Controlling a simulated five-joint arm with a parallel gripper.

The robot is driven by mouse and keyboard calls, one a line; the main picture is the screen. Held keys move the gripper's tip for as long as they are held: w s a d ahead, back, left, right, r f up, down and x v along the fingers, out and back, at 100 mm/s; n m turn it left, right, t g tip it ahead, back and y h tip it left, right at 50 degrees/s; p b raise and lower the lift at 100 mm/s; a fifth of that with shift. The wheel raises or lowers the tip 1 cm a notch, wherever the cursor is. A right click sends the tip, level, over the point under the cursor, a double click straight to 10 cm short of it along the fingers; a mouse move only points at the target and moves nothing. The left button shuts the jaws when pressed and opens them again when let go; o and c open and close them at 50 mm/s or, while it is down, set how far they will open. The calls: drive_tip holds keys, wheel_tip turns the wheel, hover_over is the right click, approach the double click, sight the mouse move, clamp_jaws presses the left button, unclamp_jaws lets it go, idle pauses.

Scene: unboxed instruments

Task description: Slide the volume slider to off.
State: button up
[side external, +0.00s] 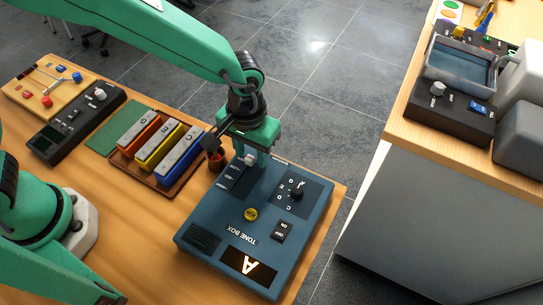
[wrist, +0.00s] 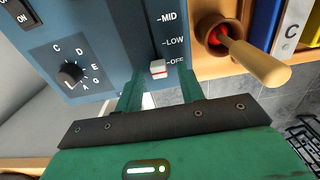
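The blue tone box (side external: 205,215) lies on the wooden table, and its display shows an A. In the wrist view the volume slider's white knob (wrist: 158,68) with a red line sits at the bottom of its dark slot, level with the OFF label (wrist: 175,62). The LOW and MID labels are farther up the slot. My gripper (wrist: 160,86) is open, with one green finger on each side of the knob and gaps between. In the side view my gripper (side external: 257,157) is low over the box's far edge and partly hides the slider.
A brown cup (wrist: 212,24) with a wooden-handled mallet (wrist: 255,62) stands beside the slider. A round knob (wrist: 70,73) with letters is on the box. A tray (side external: 165,185) of coloured chime bars is to the left. Another bench (side external: 400,130) stands at the right.

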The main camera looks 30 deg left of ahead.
sight(250, 155)
drive_tip(key=shift+r, duration=0.15)
drive_tip(key=shift+r, duration=3.75)
drive_tip(key=shift+a+r, duration=0.15)
drive_tip(key=shift+a, duration=0.05)
drive_tip(key=s+a+r+t, duration=0.2)
drive_tip(key=a+r, duration=0.4)
drive_tip(key=a, duration=0.4)
drive_tip(key=s+a+r+t, duration=0.25)
drive_tip(key=a+r, duration=0.25)
drive_tip(key=a, duration=0.6)
drive_tip(key=s+a+t, duration=0.1)
drive_tip(key=s+a, duration=0.5)
drive_tip(key=shift+a+r, duration=0.2)
drive_tip(key=shift+r, duration=0.1)
